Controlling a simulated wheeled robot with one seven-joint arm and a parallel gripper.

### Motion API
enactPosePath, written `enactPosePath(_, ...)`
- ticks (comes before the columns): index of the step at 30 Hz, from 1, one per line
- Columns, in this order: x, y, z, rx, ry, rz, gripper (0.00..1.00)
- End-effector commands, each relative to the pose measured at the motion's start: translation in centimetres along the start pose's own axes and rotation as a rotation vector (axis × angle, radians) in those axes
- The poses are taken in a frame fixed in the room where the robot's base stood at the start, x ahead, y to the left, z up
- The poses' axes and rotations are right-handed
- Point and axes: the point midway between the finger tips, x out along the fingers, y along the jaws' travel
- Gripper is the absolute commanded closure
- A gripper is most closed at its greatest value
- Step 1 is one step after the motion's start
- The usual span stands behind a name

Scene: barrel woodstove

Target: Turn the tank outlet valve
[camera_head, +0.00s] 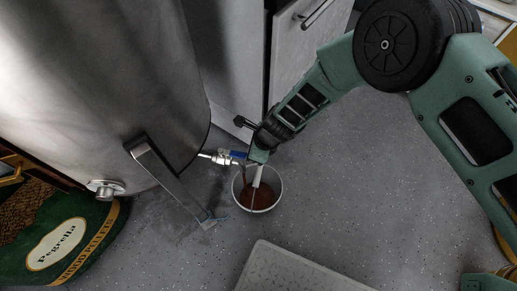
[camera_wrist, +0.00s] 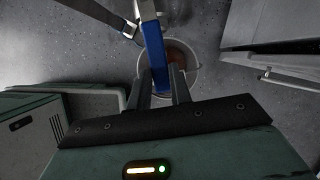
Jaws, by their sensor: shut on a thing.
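The tank (camera_head: 105,75) is a large grey metal cylinder at the upper left of the head view. Its outlet valve (camera_head: 222,157) sticks out low on its right side, with a blue handle (camera_head: 238,155). In the wrist view the blue handle (camera_wrist: 154,55) runs down between the fingers of my gripper (camera_wrist: 160,88). My gripper (camera_head: 258,160) is shut on the handle. A white bucket (camera_head: 278,200) with reddish-brown contents stands on the floor below the valve. It also shows behind the handle in the wrist view (camera_wrist: 194,74). My gripper hides part of the bucket.
A metal tank leg (camera_head: 165,175) reaches the floor left of the bucket. A green pellet bag (camera_head: 85,215) lies at lower left. A grey patterned slab (camera_head: 285,270) lies in front. Cabinets with a handle (camera_head: 318,12) stand behind. Floor right of the bucket is clear.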

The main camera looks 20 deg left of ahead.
Motion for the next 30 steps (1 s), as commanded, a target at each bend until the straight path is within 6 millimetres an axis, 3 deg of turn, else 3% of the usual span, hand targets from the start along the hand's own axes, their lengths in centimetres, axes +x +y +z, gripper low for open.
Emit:
enactPosePath(11, 0.0, 0.0, 0.1, 0.002, 0.0, -0.001, 1.0)
enactPosePath(12, 0.0, 0.0, 0.1, 0.002, 0.0, -0.001, 0.68)
enactPosePath(14, 0.0, 0.0, 0.1, 0.001, 0.0, -0.001, 0.57)
enactPosePath(23, -0.2, 0.0, 0.1, 0.002, 0.0, -0.001, 0.57)
enactPosePath(30, -3.5, -0.1, 0.1, 0.003, -0.001, -0.003, 0.57)
